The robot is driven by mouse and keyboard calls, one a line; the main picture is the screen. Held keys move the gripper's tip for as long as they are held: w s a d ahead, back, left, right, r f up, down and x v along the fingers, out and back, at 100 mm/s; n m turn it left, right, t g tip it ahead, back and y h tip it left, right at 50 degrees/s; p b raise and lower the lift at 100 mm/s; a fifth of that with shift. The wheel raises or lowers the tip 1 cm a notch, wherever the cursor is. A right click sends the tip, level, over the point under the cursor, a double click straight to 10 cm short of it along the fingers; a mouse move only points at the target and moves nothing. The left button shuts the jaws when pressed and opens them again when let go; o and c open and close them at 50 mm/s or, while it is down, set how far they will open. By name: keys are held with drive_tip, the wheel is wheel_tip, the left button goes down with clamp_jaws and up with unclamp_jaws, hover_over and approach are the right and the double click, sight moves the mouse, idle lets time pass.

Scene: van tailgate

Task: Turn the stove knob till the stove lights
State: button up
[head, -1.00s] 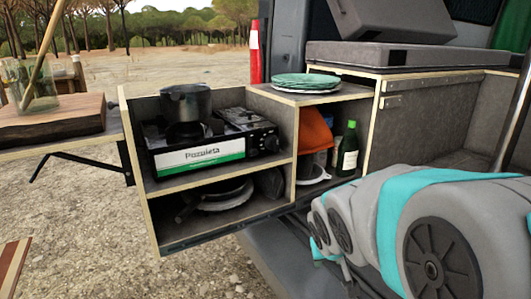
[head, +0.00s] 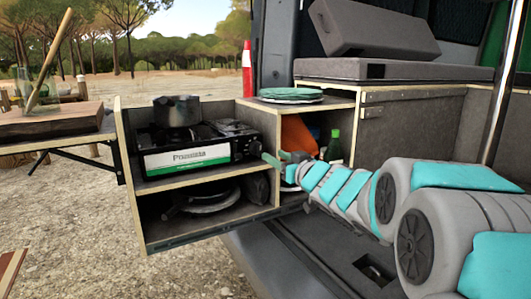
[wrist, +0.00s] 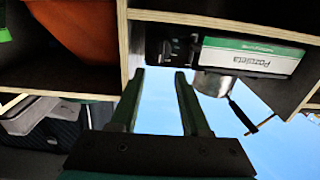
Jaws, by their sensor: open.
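The black camping stove (head: 225,131) stands on the upper shelf of the pull-out box, with a green and white label on its front. A dark pot (head: 177,110) sits on its left burner. The stove's dark knob (head: 254,148) is at the right end of the front panel. My gripper (head: 272,157) is just right of and in front of that knob, apart from it as far as I can tell. In the wrist view my gripper (wrist: 159,76) shows two parted fingers with nothing between them. The stove's dark control end (wrist: 172,48) lies beyond the fingertips. No flame shows.
A wooden divider (head: 279,150) stands close by my gripper. Right of it are an orange item (head: 298,137) and a green bottle (head: 334,147). Green plates (head: 290,95) lie on top. A pan (head: 212,200) is on the lower shelf.

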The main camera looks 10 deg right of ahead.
sight(261, 148)
drive_tip(key=x, duration=0.7)
drive_tip(key=shift+w+a, duration=0.1)
drive_tip(key=shift+w, duration=0.1)
clamp_jaws()
idle(0.5)
